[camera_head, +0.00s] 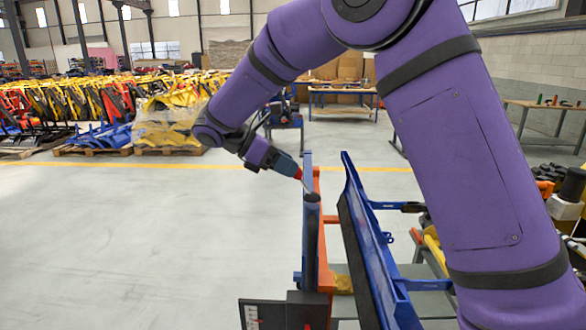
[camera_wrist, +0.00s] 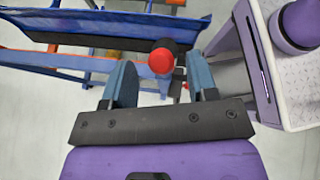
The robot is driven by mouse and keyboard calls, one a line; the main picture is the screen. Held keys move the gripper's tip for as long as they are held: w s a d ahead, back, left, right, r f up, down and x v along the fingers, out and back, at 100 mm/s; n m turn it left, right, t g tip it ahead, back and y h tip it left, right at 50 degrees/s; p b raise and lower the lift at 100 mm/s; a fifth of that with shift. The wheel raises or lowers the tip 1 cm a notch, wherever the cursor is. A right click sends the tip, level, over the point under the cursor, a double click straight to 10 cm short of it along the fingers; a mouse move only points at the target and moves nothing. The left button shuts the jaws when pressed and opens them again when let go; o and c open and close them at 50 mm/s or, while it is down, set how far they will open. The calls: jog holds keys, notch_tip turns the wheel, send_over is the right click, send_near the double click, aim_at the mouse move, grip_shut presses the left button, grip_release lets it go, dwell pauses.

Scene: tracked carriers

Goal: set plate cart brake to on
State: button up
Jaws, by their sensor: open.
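The plate cart has a blue panel (camera_head: 369,245) with a dark lower strip and an orange upright (camera_head: 325,235). A red knob (camera_head: 298,173) sits on a short thin rod above a dark cylinder on the cart's left side. I take it for the brake handle, though no label confirms this. My gripper (camera_head: 288,166) is at the knob from the upper left. In the wrist view, my gripper (camera_wrist: 160,75) is open, with the red knob (camera_wrist: 161,61) between its fingertips. A gap shows on both sides of the knob. The lower rod is mostly hidden.
A dark plate with small red marks (camera_head: 262,315) is low at the cart's left. Yellow and red carriers (camera_head: 75,105) and wrapped pallets (camera_head: 168,125) stand behind. A workbench (camera_head: 343,92) stands at the back. The floor to the left (camera_head: 130,240) is clear.

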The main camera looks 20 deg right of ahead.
jog(key=v, duration=0.8)
jog(key=shift+a, duration=0.2)
jog(key=shift+r, duration=0.1)
jog(key=s+d+r+m+t+y, duration=0.1)
jog(key=s+d+r+m+y, duration=0.25)
jog(key=s+d, duration=0.45)
jog(key=s+d+r+m+t+y, duration=0.1)
jog(key=s+d+r+m+y, duration=0.25)
jog(key=s+d, duration=0.4)
jog(key=s+d+f+m+t+y, duration=0.2)
jog(key=s+m, duration=0.3)
jog(key=s, duration=0.3)
jog(key=s+d+f+m+t+y, duration=0.2)
jog(key=s+d+f+m+t, duration=0.1)
jog(key=s, duration=0.6)
jog(key=f+m, duration=0.1)
jog(key=m, duration=0.1)
jog(key=shift+d+m, duration=0.4)
jog(key=shift+c, duration=0.4)
